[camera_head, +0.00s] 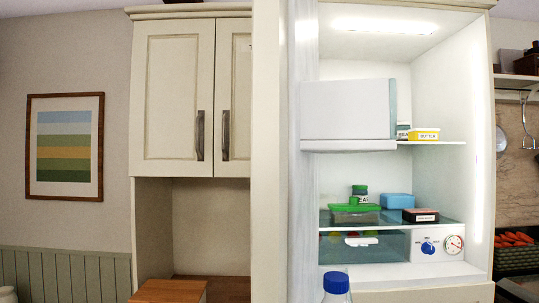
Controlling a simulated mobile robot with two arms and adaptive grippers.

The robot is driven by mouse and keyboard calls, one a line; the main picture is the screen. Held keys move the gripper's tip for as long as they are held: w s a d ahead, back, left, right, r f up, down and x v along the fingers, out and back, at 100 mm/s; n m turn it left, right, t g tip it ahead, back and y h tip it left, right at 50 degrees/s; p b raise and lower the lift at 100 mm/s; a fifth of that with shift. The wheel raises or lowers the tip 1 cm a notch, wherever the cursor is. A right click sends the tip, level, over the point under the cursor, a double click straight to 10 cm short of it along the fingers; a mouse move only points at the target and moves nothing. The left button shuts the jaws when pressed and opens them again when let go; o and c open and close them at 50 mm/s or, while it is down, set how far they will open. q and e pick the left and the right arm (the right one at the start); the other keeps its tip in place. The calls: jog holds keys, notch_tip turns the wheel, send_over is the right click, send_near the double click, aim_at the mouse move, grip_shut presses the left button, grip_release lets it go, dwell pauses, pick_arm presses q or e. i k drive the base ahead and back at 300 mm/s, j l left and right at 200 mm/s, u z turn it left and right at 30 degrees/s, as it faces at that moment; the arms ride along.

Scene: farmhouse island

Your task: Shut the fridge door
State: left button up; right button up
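The fridge (435,95) stands open at the right of the head view, its lit white interior facing me. The fridge door (266,150) appears as a tall cream panel at the left of the opening, seen nearly edge-on and swung out toward me. A white bin (345,110) appears to be on the door's inner side and covers part of the interior. A blue-capped bottle (336,283) shows at the bottom edge; its support is out of frame. Neither of my grippers is in view. The door's handle cannot be made out.
Inside the fridge are a butter box (424,135), a green-lidded container (354,213), a blue box (397,201) and a clear drawer (362,246). Cream cupboards (175,95) and a wooden block (168,291) are left of the door. A carrot basket (515,258) is at the right.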

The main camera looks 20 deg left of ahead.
aim_at(298, 117)
jog(key=i+j+z, duration=0.1)
jog(key=j, duration=0.3)
jog(key=i+j+z, duration=0.1)
jog(key=j, duration=0.3)
jog(key=i+j, duration=0.15)
jog(key=j, duration=0.3)
jog(key=z, duration=0.05)
